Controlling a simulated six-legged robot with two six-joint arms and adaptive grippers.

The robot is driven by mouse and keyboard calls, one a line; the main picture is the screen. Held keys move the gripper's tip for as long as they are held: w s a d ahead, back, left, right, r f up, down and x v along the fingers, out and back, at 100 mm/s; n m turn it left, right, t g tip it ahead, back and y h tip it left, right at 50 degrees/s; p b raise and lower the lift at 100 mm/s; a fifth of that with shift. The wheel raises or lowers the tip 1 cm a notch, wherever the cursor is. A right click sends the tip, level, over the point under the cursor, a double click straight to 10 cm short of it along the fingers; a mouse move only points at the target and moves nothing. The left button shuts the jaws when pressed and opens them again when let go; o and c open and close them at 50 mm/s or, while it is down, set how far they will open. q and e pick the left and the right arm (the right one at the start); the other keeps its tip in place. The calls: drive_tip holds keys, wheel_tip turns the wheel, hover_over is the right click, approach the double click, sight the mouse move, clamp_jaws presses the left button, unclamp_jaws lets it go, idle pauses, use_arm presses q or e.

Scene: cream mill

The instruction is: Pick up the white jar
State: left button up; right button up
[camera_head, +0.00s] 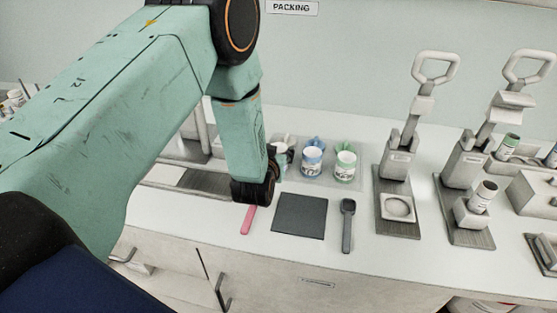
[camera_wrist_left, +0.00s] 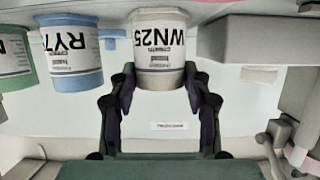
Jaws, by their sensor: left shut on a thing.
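The white jar (camera_wrist_left: 159,42) stands out in the left wrist view, with its "WN25" label showing upside down. My left gripper (camera_wrist_left: 160,82) has one finger on each side of it and is shut on it. In the head view the left gripper (camera_head: 273,170) is at the back of the counter, left of the other jars. There the white jar (camera_head: 281,146) shows only partly behind the gripper. I cannot tell whether the jar touches the surface below it. My right gripper is in neither view.
A blue jar (camera_head: 312,157) and a green jar (camera_head: 345,163) stand to the right of the gripper. A dark square mat (camera_head: 299,216), a pink strip (camera_head: 248,219) and a dark scoop (camera_head: 347,226) lie in front. Lever presses (camera_head: 397,165) stand further right.

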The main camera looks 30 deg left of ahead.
use_arm(q)
drive_tip(key=shift+c, duration=1.2)
drive_tip(key=shift+d+r, duration=0.1)
drive_tip(key=shift+w+r, duration=0.1)
drive_tip(key=shift+r, duration=4.9)
drive_tip(key=shift+s+f, duration=0.1)
drive_tip(key=shift+s, duration=0.3)
